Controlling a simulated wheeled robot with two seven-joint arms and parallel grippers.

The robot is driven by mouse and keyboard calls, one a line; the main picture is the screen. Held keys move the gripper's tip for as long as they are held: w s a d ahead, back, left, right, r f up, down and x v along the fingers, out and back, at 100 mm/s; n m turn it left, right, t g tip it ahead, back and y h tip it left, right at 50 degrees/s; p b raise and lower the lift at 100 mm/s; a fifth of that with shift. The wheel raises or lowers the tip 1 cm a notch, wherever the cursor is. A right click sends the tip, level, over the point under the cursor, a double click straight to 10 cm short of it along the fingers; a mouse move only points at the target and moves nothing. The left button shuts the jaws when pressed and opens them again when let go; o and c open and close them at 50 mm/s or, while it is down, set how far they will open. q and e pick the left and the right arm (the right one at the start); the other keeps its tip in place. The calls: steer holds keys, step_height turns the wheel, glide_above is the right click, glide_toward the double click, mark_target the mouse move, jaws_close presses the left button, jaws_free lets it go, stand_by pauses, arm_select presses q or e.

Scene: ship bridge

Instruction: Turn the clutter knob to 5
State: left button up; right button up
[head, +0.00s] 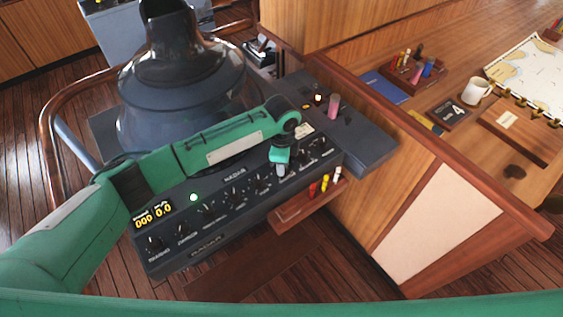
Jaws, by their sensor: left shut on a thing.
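The dark radar panel (195,251) carries a row of small black knobs with pale labels, too small to read surely. My left gripper (281,170) points down onto the right half of this row. It is shut on a knob there, which it mostly hides. I cannot read that knob's label, scale or pointer, so I cannot tell its setting. A free knob (257,186) sits just left of the gripper, and another (320,147) near the row's right end. My right gripper is not in view.
A yellow digital display (153,214) and a lit green lamp (193,197) are on the panel's left. A large dark radar hood (180,85) rises behind my arm. A small wooden rack (305,206) with colored markers juts out below the panel. A wooden desk stands right.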

arm_select(q)
steer(key=shift+d+r, duration=0.1)
steer(key=o, duration=1)
step_height(320, 180, up, 14)
steer(key=b, duration=0.4)
steer(key=shift+b, duration=0.35)
